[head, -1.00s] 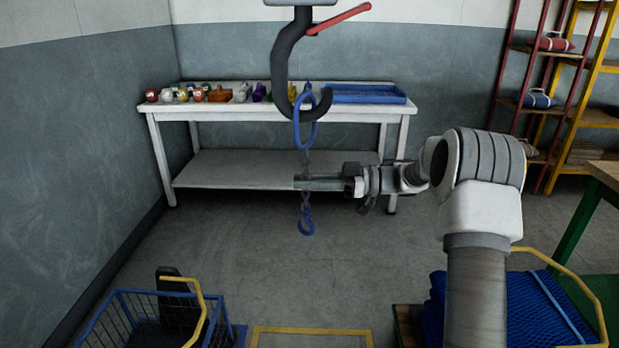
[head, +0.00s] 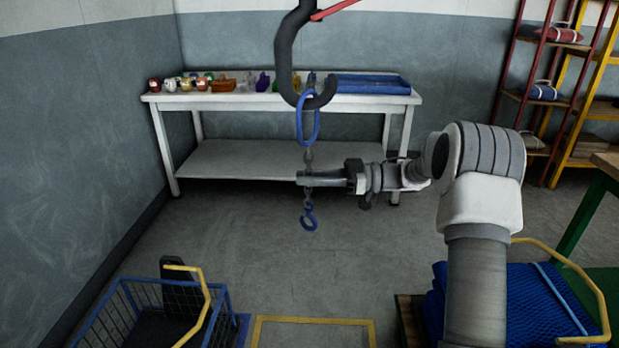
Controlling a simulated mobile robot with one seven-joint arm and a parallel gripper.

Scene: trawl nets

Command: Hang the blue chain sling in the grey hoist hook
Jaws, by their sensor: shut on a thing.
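The blue chain sling has a long blue ring (head: 308,128) at its top, a short dark chain, and a small blue hook (head: 309,218) hanging at its lower end. My gripper (head: 303,179) is shut on the chain below the ring, reaching in from the right. The grey hoist hook (head: 285,62) hangs from above with its mouth upward at the right. The ring's top overlaps the hook's bowl and sits just above its bottom. The ring looks to be around the bowl, but I cannot tell whether it bears on it.
Behind stands a white table (head: 240,101) with small coloured items and a blue tray (head: 360,84). A blue wire basket (head: 130,310) is at lower left, a blue net bundle (head: 535,300) at lower right. Shelves (head: 550,85) stand at right.

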